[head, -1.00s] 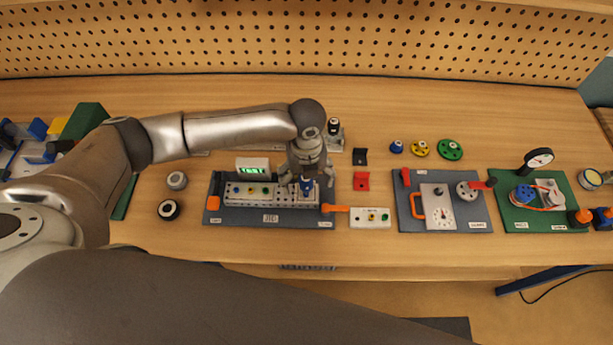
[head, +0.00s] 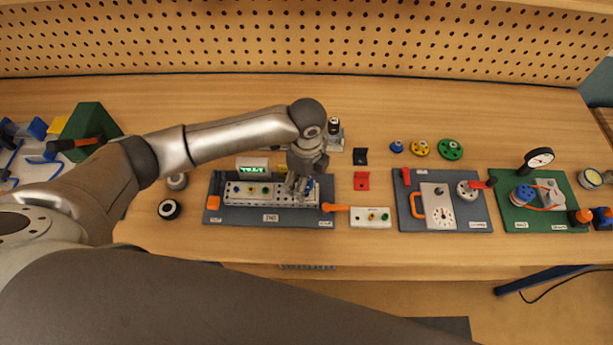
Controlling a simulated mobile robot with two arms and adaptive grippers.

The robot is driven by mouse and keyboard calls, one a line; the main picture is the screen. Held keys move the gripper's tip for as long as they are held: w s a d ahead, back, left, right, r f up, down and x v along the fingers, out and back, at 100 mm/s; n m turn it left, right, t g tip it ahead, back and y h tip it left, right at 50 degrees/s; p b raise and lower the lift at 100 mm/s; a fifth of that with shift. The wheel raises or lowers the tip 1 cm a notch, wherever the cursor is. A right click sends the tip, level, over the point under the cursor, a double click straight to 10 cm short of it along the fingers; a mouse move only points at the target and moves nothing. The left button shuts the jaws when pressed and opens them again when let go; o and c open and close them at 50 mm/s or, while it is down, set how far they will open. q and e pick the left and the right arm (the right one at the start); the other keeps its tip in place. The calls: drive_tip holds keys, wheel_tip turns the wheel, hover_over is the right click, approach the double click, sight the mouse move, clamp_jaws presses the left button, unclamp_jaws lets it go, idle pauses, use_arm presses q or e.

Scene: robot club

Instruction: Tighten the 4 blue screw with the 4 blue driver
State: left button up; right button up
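My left gripper (head: 301,187) points down over the right end of a grey perforated block (head: 240,200) on a dark mat. A blue part (head: 309,184), which looks like the blue driver, stands upright on the block at the fingers and is partly hidden by them. The fingers are seen nearly edge-on, so their grip on it is unclear. The blue screw under it is hidden. Yellow and green heads (head: 265,190) show on the block's left part. My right gripper is out of view.
A small white display (head: 252,168) with green lettering stands behind the block. An orange-handled tool (head: 338,208) and a white box (head: 371,217) lie to the right.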

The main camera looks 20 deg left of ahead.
use_arm(q)
drive_tip(key=c, duration=1.4)
drive_tip(key=m, duration=1.2)
drive_tip(key=shift+m, duration=0.3)
drive_tip(key=o, duration=1.7)
drive_tip(key=shift+o, duration=0.2)
drive_tip(key=shift+f, duration=0.1)
